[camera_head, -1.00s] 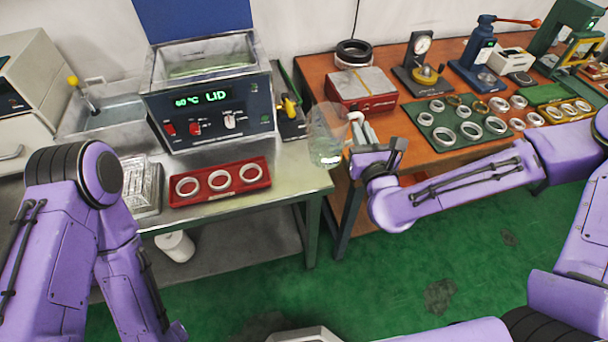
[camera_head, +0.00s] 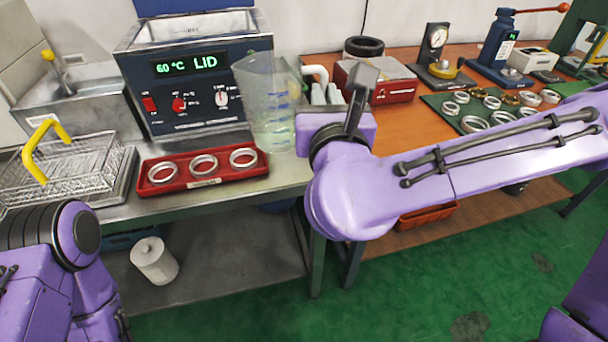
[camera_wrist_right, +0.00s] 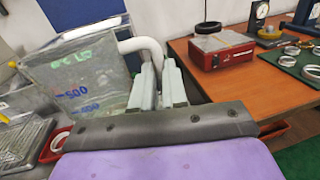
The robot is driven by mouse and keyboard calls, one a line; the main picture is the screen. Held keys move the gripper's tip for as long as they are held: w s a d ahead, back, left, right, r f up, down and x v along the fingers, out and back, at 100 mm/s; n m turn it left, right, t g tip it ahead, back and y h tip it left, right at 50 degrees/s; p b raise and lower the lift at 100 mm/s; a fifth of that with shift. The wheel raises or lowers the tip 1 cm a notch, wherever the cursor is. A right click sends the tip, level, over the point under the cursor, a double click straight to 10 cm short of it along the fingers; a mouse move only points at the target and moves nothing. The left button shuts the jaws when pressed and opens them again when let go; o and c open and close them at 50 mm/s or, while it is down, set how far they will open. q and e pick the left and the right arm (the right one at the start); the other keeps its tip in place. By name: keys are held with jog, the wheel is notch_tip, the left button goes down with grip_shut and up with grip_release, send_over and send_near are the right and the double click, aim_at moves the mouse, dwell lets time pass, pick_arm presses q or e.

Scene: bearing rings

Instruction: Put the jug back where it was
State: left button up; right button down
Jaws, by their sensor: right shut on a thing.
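The jug (camera_head: 266,105) is clear plastic with blue markings and a white handle (camera_head: 318,74). It looks nearly upright, in front of the right side of the heated bath, over the steel table's right end. I cannot tell whether its base touches the table. My right gripper (camera_head: 325,93) is shut on the handle, to the right of the jug's body. In the right wrist view, the jug (camera_wrist_right: 85,75) is at left and the gripper fingers (camera_wrist_right: 160,85) close around the lower handle. My left arm shows at lower left, but its gripper is out of view.
The heated bath (camera_head: 200,75) reads "60 °C LID". A red tray (camera_head: 220,178) with three rings lies on the steel table (camera_head: 130,205). A wire basket (camera_head: 70,165) with a yellow handle is at left. A red box (camera_head: 385,82) stands on the wooden bench right of the jug.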

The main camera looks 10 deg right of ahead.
jog(key=w+d+f, duration=0.2)
jog(key=w+f, duration=0.1)
jog(key=f, duration=0.1)
jog(key=w+d+f, duration=0.3)
jog(key=w+f, duration=0.1)
jog(key=f, duration=0.1)
jog(key=w+d+f+b, duration=0.1)
jog(key=w+d+f, duration=0.1)
jog(key=w+f, duration=0.2)
jog(key=shift+w+d+f, duration=0.15)
pick_arm(q)
jog(key=shift+f, duration=0.95)
pick_arm(e)
jog(key=shift+f, duration=0.1)
jog(key=c, duration=1.2)
grip_release()
pick_arm(q)
jog(key=shift+f, duration=0.15)
pick_arm(e)
jog(key=shift+o, duration=0.2)
